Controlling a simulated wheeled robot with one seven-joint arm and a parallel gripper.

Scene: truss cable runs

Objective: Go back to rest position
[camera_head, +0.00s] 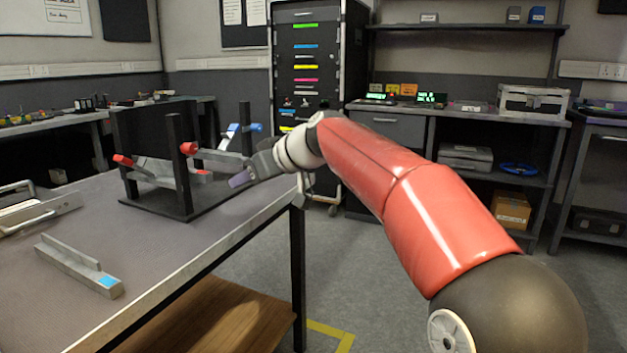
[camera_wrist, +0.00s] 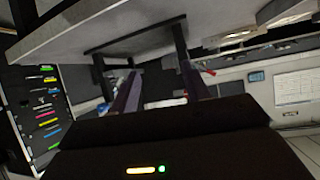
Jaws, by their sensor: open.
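My gripper (camera_head: 243,176) is at the table's right edge, just right of the black rack (camera_head: 178,208) in the head view. In the wrist view my gripper (camera_wrist: 158,88) has its two fingers apart, with nothing seen between them. My red arm reaches in from the lower right. The rack stands on the grey table (camera_head: 200,256) with upright posts. Grey channel pieces with red ends (camera_head: 165,174) lie across it, and a blue-ended piece (camera_head: 236,133) shows at its back. The gripper partly hides the rack's right side; I cannot tell whether they touch.
A loose grey channel piece with a blue patch (camera_head: 80,264) lies on the near table. A grey metal item with a handle (camera_head: 35,207) is at the left edge. A black cabinet (camera_head: 307,60) and a workbench (camera_head: 455,112) stand behind. Floor to the right is clear.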

